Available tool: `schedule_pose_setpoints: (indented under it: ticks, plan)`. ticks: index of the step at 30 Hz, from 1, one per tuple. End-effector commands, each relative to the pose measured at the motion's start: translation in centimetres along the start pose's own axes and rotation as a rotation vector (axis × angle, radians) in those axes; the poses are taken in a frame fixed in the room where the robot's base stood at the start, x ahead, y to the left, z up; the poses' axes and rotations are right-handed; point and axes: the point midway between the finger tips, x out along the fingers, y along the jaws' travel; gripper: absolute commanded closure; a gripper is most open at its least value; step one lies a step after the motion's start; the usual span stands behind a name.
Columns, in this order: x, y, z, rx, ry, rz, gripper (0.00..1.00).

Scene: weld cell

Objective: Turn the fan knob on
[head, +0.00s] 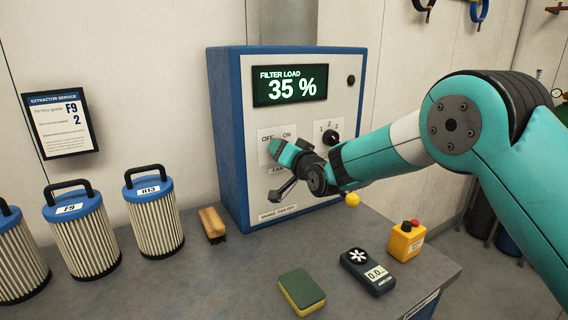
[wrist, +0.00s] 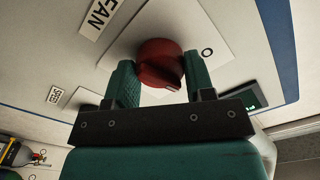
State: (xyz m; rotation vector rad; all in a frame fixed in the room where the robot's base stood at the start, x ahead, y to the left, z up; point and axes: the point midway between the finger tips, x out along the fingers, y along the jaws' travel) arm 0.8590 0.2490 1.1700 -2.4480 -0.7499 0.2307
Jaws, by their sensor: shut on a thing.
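The extractor cabinet (head: 225,150) is a blue-edged box with a pale front panel. Its fan plate (head: 266,137) carries OFF and ON marks, with a FAN label below. In the head view my gripper (head: 288,152) is against the panel and hides the knob.
The display (head: 290,86) reads FILTER LOAD 35 %. A black speed knob (head: 331,137) and a dark lever (head: 283,190) are close to my gripper. On the bench are filters (head: 155,215), a brush (head: 212,224), a sponge (head: 301,291), a meter (head: 367,271) and a yellow button box (head: 406,243).

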Motion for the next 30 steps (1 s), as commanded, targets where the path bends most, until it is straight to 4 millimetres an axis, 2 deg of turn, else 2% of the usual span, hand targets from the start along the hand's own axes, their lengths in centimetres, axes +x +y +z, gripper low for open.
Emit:
schedule_pose_setpoints:
  ticks: [18,30]
  plan:
    - [0.01,0.25,0.16,0.579,0.003,0.0,0.75]
    - [0.0,0.19,0.03,0.871,0.002,0.001,0.75]
